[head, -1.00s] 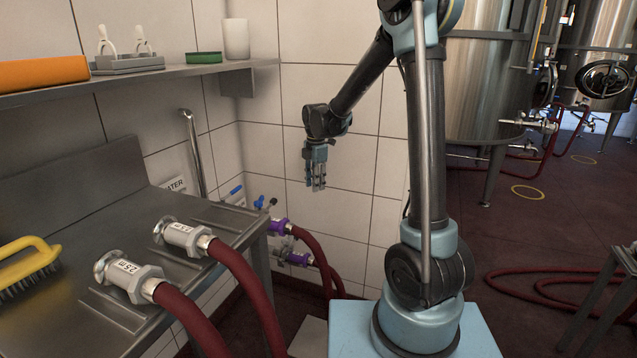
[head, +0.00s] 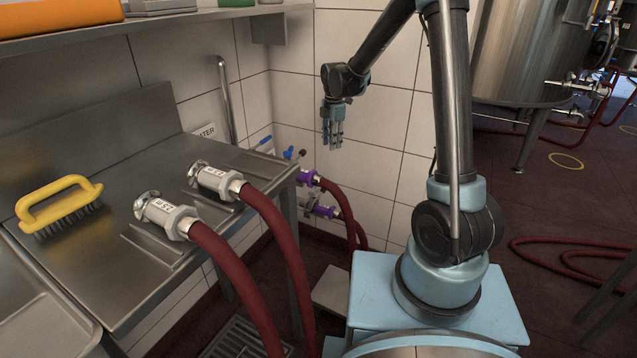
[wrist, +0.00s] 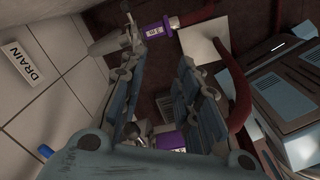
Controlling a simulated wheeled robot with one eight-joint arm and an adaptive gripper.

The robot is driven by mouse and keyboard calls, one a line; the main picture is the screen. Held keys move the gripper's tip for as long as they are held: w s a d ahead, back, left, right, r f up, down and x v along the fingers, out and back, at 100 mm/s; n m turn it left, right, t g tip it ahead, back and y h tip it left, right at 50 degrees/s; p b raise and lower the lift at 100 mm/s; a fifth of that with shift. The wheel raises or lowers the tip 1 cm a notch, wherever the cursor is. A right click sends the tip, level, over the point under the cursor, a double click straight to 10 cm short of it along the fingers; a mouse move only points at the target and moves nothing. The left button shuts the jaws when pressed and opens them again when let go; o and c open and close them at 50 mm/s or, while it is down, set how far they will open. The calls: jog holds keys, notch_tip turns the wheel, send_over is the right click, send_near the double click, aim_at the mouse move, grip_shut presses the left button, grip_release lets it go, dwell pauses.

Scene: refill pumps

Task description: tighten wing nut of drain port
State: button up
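My gripper (head: 333,138) hangs in front of the tiled wall, fingers down, above and to the right of two purple hose fittings. The upper purple fitting (head: 309,178) and the lower purple fitting (head: 322,210) each have a dark red hose. In the wrist view my gripper (wrist: 160,85) has its fingers apart with nothing between them. One purple fitting (wrist: 155,33) shows beyond the fingertips, and another (wrist: 172,141) shows low, partly hidden by the fingers. A DRAIN sign (wrist: 22,64) is on the wall at left. I cannot make out the wing nut or tell which fitting is the drain port.
A steel bench (head: 105,190) at left holds a yellow brush (head: 58,204) and two hose ends labelled 2.5 m (head: 160,213) and 2 m (head: 215,181). Their hoses hang over its edge. Blue handles (head: 288,153) stick out by the wall. A floor drain grate (head: 243,340) lies below.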

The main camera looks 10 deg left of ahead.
jog(key=n, duration=0.2)
send_over(314, 190)
notch_tip(314, 190, down, 7)
notch_tip(314, 190, down, 17)
jog(key=shift+w+f, duration=0.1)
jog(key=shift+f, duration=0.05)
dwell(0.3)
grip_shut()
